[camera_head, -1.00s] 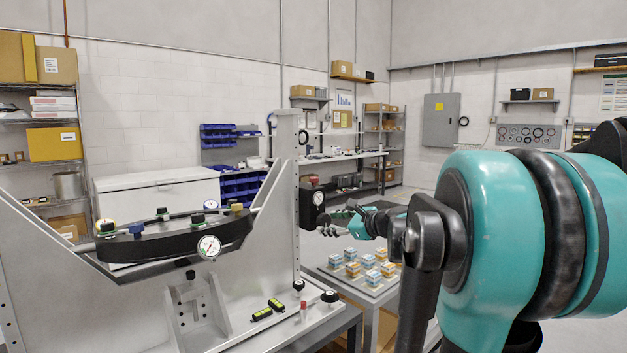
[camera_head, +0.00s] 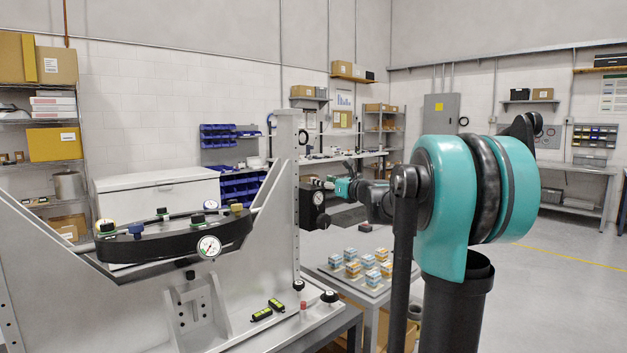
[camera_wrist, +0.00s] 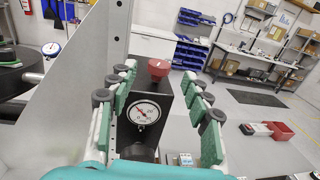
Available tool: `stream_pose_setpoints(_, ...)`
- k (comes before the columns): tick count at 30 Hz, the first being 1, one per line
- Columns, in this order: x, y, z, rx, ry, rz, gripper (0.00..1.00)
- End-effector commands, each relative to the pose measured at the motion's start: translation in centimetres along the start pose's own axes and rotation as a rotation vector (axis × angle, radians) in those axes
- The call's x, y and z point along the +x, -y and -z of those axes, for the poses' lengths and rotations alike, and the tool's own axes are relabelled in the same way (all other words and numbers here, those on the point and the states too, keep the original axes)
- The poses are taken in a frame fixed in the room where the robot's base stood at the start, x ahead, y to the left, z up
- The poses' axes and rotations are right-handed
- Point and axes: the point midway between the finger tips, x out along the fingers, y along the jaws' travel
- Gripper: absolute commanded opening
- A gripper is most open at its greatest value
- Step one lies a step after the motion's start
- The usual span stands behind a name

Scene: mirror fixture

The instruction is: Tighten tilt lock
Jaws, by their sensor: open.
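A black block (camera_head: 308,207) is mounted at the right side of the pale upright plate. In the wrist view the block (camera_wrist: 178,105) carries a white dial gauge (camera_wrist: 145,112), a red knob (camera_wrist: 158,68) on top and a dark round knob (camera_wrist: 138,152) low on its front. The frames do not show which knob is the tilt lock. My gripper (camera_wrist: 160,80) is open and empty, its green-padded fingers to the left and right of the gauge and red knob. In the head view my gripper (camera_head: 340,187) is just right of the block; contact cannot be told.
A curved black mirror mount (camera_head: 175,241) with knobs and a gauge (camera_head: 209,246) spans the fixture at left. Green-and-black levels (camera_head: 268,310) and small knobs lie on the fixture base. A low table with coloured blocks (camera_head: 352,270) stands behind. Floor at right is clear.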

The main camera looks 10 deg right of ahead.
Motion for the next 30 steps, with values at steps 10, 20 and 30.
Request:
stream_pose_setpoints(10,5.5,0.0,0.0,-0.001,0.000,-0.001,0.49)
stream_pose_setpoints(20,6.5,0.0,0.0,-0.001,0.000,-0.001,0.49)
stream_pose_setpoints(30,6.5,0.0,0.0,-0.001,0.000,-0.001,0.22)
